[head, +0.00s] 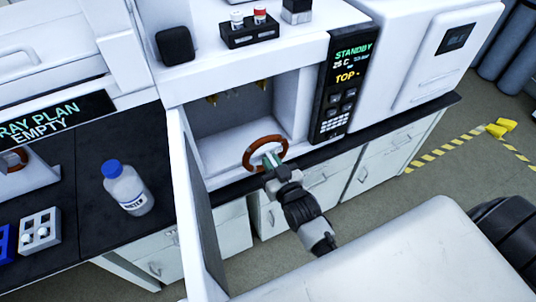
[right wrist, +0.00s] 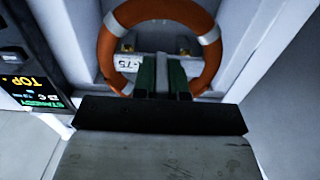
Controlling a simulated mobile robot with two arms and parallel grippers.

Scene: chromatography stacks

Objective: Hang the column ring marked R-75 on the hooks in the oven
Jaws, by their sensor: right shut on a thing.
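The orange-brown column ring (head: 249,146) is upright at the mouth of the open oven (head: 231,117). My right gripper (head: 270,160) is shut on it at its hub or tag. In the right wrist view the ring (right wrist: 110,47) has grey bands, and a white tag (right wrist: 127,62) reads "-75"; its first letter is hidden. The green fingers (right wrist: 161,75) cover part of the tag. Brass hooks (head: 212,99) hang inside the oven near its top; brass parts also show through the ring in the wrist view. My left gripper is out of view.
The oven door (head: 196,200) stands open on the left. A control panel (head: 341,85) borders the opening on the right. A bottle with a blue cap (head: 128,190) stands on the black bench. Another ring (head: 14,158) rests on a stand at far left.

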